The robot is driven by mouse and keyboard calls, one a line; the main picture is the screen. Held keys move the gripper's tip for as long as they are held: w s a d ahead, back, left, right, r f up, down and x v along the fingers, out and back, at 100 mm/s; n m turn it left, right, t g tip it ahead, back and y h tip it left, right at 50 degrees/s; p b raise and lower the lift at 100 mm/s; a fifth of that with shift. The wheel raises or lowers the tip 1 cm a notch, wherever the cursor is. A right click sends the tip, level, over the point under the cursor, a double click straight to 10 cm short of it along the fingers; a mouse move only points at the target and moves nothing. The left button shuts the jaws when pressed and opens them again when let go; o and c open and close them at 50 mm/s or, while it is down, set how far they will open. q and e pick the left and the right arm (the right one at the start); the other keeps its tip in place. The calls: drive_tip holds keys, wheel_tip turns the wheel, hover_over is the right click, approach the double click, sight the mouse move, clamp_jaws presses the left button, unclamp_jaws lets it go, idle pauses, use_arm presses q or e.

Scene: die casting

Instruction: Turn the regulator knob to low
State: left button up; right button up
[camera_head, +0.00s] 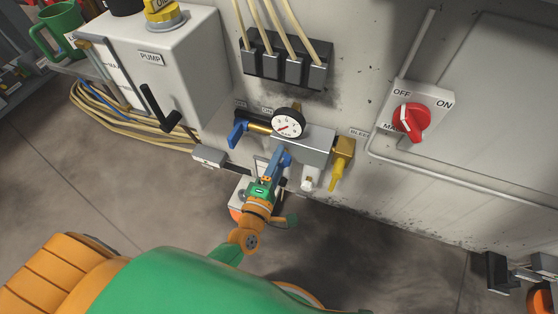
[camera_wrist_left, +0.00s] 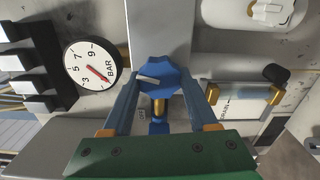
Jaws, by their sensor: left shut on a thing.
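The blue lobed regulator knob (camera_wrist_left: 158,80) sits on the grey manifold block (camera_wrist_left: 160,30), with a pale pointer mark on its face. In the head view the knob (camera_head: 287,159) shows small at the block's lower front, partly covered by my fingers. My left gripper (camera_wrist_left: 160,92) is shut on the knob, one finger on each side. The round pressure gauge (camera_head: 288,122) stands just above the knob; its red needle shows in the wrist view (camera_wrist_left: 92,64), pointing toward the BAR lettering. My right gripper (camera_head: 515,273) seems to be at the lower right edge, cut off.
A blue-handled valve (camera_head: 237,133) is left of the gauge and a brass and yellow valve (camera_head: 341,158) right of the block. A white bowl-shaped part (camera_head: 309,178) hangs below. The grey pump box (camera_head: 165,60) and red rotary switch (camera_head: 411,121) flank the area.

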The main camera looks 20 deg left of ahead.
use_arm(q)
drive_tip(key=shift+f, duration=0.1)
idle(0.4)
drive_tip(key=o, duration=1.4)
drive_tip(key=shift+c, duration=0.2)
drive_tip(key=s, duration=0.7)
drive_tip(key=shift+p, duration=0.45)
use_arm(e)
drive_tip(key=shift+s+d, duration=0.25)
drive_tip(key=shift+s, duration=0.25)
use_arm(q)
drive_tip(key=shift+a, duration=0.1)
use_arm(e)
drive_tip(key=shift+w, duration=0.1)
